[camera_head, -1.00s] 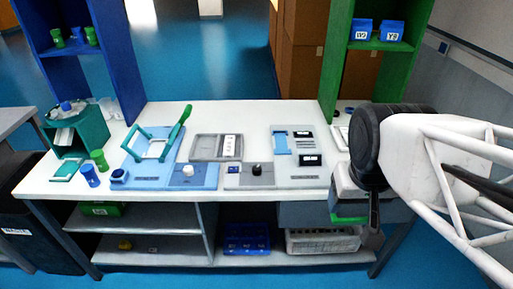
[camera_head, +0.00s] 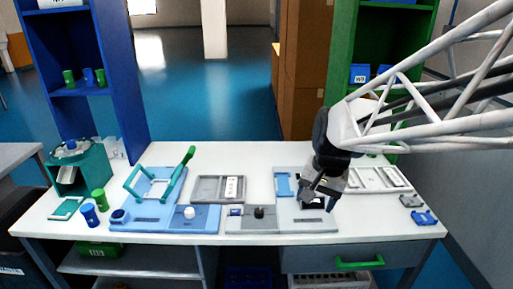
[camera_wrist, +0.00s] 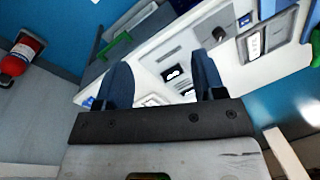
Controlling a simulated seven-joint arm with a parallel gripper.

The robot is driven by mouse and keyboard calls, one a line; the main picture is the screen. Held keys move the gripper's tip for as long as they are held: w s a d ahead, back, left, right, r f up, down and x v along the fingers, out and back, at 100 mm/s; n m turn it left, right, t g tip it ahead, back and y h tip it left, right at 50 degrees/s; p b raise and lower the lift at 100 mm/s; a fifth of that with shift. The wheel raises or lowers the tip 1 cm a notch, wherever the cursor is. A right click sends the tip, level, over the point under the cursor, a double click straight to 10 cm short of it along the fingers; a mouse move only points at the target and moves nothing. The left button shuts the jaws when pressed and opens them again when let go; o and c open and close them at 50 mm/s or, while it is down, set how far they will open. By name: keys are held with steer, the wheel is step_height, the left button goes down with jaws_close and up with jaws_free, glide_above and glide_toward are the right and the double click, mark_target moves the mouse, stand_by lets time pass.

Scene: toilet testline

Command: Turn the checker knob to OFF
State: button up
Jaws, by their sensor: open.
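A black knob (camera_head: 258,212) stands on a grey panel at the front middle of the white table; it also shows in the wrist view (camera_wrist: 219,34). A white knob (camera_head: 188,212) stands on a blue panel to its left. Which one is the checker knob, and any OFF mark, I cannot read. My gripper (camera_head: 318,203) is above the grey panel with dark displays (camera_head: 300,215), to the right of the black knob and apart from it. In the wrist view its two blue fingers (camera_wrist: 162,80) are spread, with nothing between them.
A blue fixture with a green lever (camera_head: 178,172) stands at the left. A grey tray (camera_head: 217,190) lies behind the knobs. Blue and green cups (camera_head: 91,215) stand far left. A white tray (camera_head: 380,179) and small clips (camera_head: 424,217) lie right. The green shelf (camera_head: 342,60) rises behind.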

steer(key=w+a+f+m+g+y, duration=0.1)
steer(key=w+a+f+m, duration=0.15)
steer(key=w, duration=0.35)
steer(key=w+a+f+m, duration=0.1)
steer(key=w+a+f, duration=0.1)
steer(key=w+f, duration=0.35)
steer(key=m+g+y, duration=0.1)
steer(key=m+g, duration=0.1)
steer(key=m, duration=0.3)
glide_toward(259, 210)
steer(key=s, duration=0.1)
steer(key=shift+w+f+y, duration=0.25)
steer(key=shift+f+y, duration=0.05)
steer(key=shift+f, duration=0.5)
steer(key=shift+a+f, duration=0.1)
steer(key=shift+x, duration=3.8)
steer(key=c, duration=0.9)
